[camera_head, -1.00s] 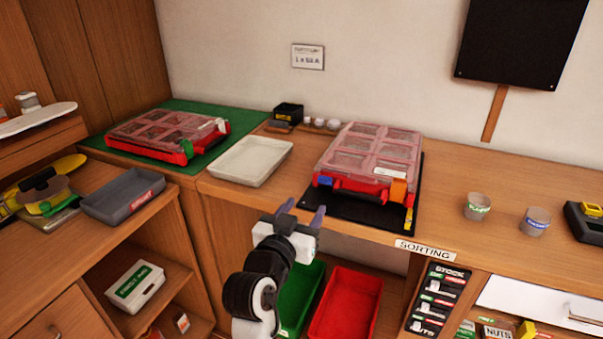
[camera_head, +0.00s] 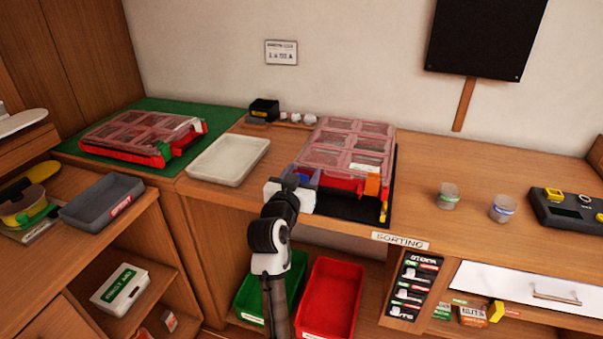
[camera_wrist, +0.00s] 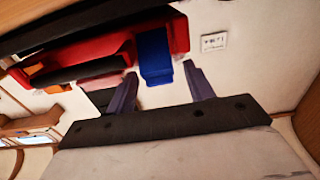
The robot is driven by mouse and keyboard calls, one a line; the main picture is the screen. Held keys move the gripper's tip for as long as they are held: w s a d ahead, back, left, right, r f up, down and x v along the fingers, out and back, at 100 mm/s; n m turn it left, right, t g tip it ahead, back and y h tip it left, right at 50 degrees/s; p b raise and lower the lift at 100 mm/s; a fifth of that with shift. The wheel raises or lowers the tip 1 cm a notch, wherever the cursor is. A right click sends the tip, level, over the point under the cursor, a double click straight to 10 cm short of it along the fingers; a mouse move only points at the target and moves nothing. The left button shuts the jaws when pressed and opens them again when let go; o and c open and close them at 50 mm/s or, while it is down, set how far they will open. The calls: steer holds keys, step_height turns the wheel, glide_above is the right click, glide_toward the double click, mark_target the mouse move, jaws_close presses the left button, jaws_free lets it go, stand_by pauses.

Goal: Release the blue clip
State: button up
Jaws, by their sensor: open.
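The red case with a clear compartment lid (camera_head: 345,150) lies on a black mat at the bench's front edge. Its blue clip (camera_head: 304,171) is at the front left corner, partly hidden by my gripper (camera_head: 297,179). In the wrist view the blue clip (camera_wrist: 155,55) hangs across the red case edge, just ahead of and between my fingertips (camera_wrist: 160,76). The fingers are apart and hold nothing. I cannot tell whether they touch the clip, or whether it is latched. The orange clip (camera_head: 372,185) is at the case's front right.
A white tray (camera_head: 228,175) stands left of the case, and a second red case (camera_head: 135,155) lies on a green mat. Two small cups (camera_head: 449,190) stand to the right. Green and red bins (camera_head: 333,300) sit below the bench edge. Bench between case and cups is clear.

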steer(key=c, duration=1)
steer(key=b, duration=0.3)
steer(key=shift+s+f, duration=0.15)
steer(key=shift+f, duration=0.25)
steer(key=t+b, duration=0.1)
steer(key=b, duration=0.2)
steer(key=shift+s+a, duration=0.1)
steer(key=shift+s, duration=0.05)
steer(key=shift+r+t+h, duration=0.15)
steer(key=shift+t+h, duration=0.15)
steer(key=o, duration=1)
